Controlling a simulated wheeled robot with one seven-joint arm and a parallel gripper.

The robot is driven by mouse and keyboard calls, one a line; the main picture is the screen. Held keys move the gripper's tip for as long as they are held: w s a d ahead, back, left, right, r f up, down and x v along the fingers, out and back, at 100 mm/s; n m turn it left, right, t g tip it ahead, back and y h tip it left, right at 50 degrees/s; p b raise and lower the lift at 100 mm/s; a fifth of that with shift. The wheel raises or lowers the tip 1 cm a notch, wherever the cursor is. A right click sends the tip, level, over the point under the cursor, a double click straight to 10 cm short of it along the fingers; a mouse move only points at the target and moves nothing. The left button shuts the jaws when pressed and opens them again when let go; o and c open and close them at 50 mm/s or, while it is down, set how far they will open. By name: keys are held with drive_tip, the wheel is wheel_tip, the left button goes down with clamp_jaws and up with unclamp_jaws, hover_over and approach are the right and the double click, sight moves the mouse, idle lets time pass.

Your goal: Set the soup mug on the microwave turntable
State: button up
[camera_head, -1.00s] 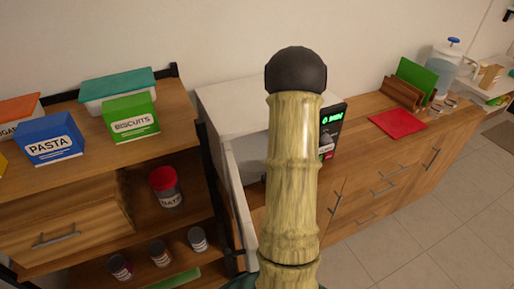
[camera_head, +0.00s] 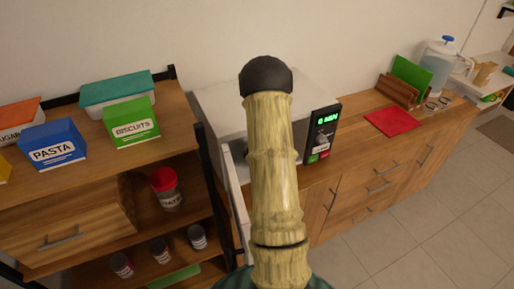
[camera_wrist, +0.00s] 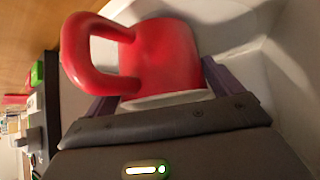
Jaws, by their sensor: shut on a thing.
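The red soup mug (camera_wrist: 170,55) shows in the wrist view between the fingers of my gripper (camera_wrist: 165,88), which is shut on it. Its loop handle points left and its pale edge faces the camera. Whether the mug is level is unclear. The microwave (camera_head: 218,100) stands on the counter in the head view, its lit control panel (camera_head: 322,132) at the right and its door (camera_head: 236,190) swung open at the left. My arm covers much of its front and hides gripper and mug there. A greyish rounded surface, possibly the turntable (camera_wrist: 225,28), lies behind the mug; contact cannot be told.
Pale walls curve close on the right of the wrist view. A wooden shelf (camera_head: 70,190) with boxes and jars stands left of the microwave. A red mat (camera_head: 394,122) and a rack with a green board (camera_head: 412,75) are on the counter to the right.

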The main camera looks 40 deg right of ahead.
drive_tip(key=w, duration=0.2)
drive_tip(key=w+d+p, duration=0.1)
drive_tip(key=w, duration=0.1)
drive_tip(key=shift+r, duration=0.1)
drive_tip(key=shift+p, duration=0.5)
drive_tip(key=shift+s, duration=0.1)
drive_tip(key=shift+f, duration=0.2)
drive_tip(key=shift+f, duration=0.15)
drive_tip(key=o, duration=1.2)
drive_tip(key=shift+o, duration=0.2)
